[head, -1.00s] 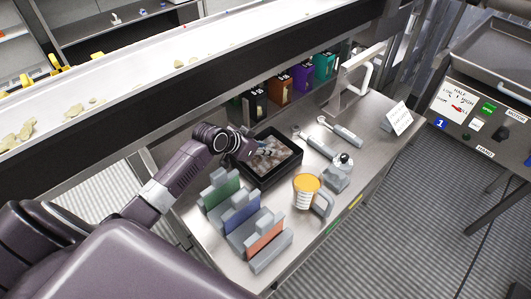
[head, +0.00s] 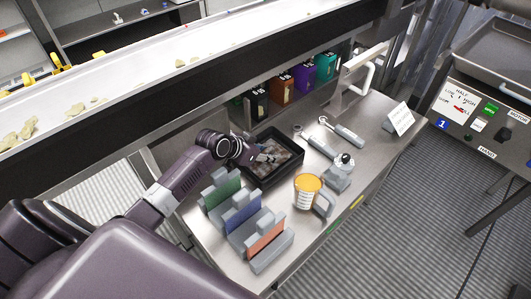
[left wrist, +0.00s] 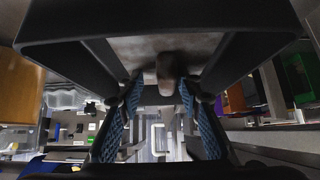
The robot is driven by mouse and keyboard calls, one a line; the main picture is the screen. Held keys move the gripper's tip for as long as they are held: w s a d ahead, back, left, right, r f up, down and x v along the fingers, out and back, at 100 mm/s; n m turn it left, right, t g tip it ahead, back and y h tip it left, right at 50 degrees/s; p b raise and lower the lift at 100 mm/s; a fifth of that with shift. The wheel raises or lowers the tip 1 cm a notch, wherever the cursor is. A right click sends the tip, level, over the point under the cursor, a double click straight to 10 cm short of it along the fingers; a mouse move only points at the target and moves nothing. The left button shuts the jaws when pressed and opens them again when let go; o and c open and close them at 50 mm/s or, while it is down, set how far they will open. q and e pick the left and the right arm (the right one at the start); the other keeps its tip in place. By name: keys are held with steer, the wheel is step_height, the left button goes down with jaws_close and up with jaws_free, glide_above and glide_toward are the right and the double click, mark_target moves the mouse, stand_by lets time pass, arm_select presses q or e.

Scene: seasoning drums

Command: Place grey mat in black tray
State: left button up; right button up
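The black tray (head: 284,173) stands on the steel bench in the head view; its dark rim (left wrist: 60,37) crosses the top of the left wrist view. A mottled grey-brown surface (head: 284,152) fills the tray; I cannot tell whether it is the grey mat. No other mat is clear to me. My left gripper (head: 264,156) is over the tray's left part. In the left wrist view its two blue-padded fingers (left wrist: 157,88) stand apart. A blurred brownish patch (left wrist: 165,68) shows beyond the tips; I see nothing clearly gripped. My right gripper is out of view.
A rack with green, blue and orange panels (head: 240,213) stands left-front of the tray. A yellow-lidded tub (head: 307,188) and a grey scoop (head: 348,136) are to its right. Several coloured boxes (head: 303,78) line the back, below the conveyor.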

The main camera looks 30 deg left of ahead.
arm_select(q)
steer(key=shift+r, duration=0.2)
steer(key=v, duration=1.2)
